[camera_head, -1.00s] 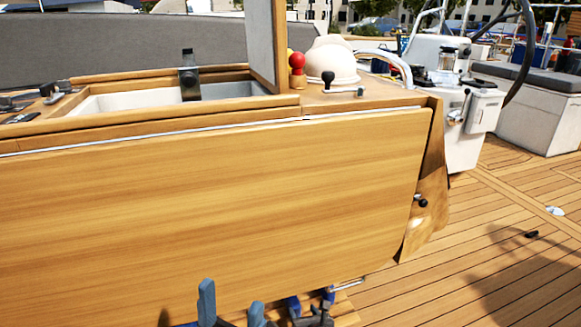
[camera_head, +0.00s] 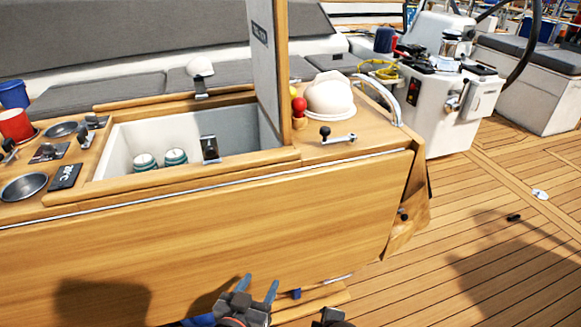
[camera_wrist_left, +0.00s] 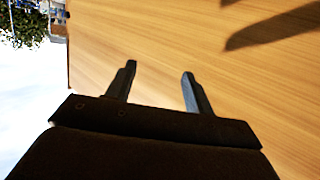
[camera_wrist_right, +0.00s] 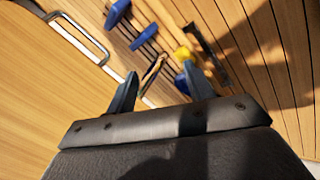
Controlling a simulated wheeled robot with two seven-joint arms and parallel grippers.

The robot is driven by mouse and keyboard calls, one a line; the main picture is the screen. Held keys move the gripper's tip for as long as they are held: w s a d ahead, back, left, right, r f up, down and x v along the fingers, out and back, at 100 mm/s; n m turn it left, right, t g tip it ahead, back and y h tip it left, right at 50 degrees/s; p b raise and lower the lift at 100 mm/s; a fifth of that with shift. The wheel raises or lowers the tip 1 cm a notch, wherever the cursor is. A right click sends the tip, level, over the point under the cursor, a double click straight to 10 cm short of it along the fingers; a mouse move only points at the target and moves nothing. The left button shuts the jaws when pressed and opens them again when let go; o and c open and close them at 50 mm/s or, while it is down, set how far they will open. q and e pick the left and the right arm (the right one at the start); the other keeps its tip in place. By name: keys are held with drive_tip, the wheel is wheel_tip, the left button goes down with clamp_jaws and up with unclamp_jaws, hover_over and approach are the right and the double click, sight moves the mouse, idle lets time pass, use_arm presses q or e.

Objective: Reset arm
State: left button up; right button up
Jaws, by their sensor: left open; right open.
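My left gripper (camera_head: 257,288) is open and empty in front of the wooden side panel (camera_head: 270,225), low in the head view. In the left wrist view the two fingers of this gripper (camera_wrist_left: 159,70) stand apart, with wood grain behind them. Only a dark part of my right arm shows at the bottom of the head view. In the right wrist view my right gripper (camera_wrist_right: 160,70) is open and empty, with deck planks, blue pieces (camera_wrist_right: 145,33) and a yellow piece (camera_wrist_right: 182,53) beyond it.
Above the panel is an open white locker (camera_head: 125,140) with two striped jars (camera_head: 176,157) inside and its lid (camera_head: 266,70) upright. A red cup (camera_head: 15,124) and metal bowls stand left. A white domed object (camera_head: 330,96) and lever handle (camera_head: 338,138) are right. Deck (camera_head: 470,230) at right is mostly clear.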

use_arm(q)
drive_tip(key=s+a+f+g+y+p, duration=0.1)
drive_tip(key=s+a+f+g+p, duration=0.1)
drive_tip(key=s+g+p, duration=0.4)
drive_tip(key=s+a+f+g+y+p, duration=0.1)
drive_tip(key=s+a+g+p, duration=0.3)
drive_tip(key=s, duration=0.7)
drive_tip(key=g+y+p, duration=0.1)
drive_tip(key=g+p, duration=0.1)
drive_tip(key=p, duration=0.1)
drive_tip(key=shift+a+f, duration=0.3)
drive_tip(key=shift+f, duration=0.1)
use_arm(e)
drive_tip(key=s+d+r+m+g, duration=0.2)
drive_tip(key=s+r+m, duration=0.4)
drive_tip(key=s+r, duration=0.2)
drive_tip(key=s+d+r+m+g, duration=0.2)
drive_tip(key=s+d+r+m, duration=0.1)
drive_tip(key=s+r+m, duration=0.4)
drive_tip(key=shift+s+d+r+g, duration=0.15)
drive_tip(key=shift+s+r+g, duration=0.2)
drive_tip(key=shift+s, duration=0.6)
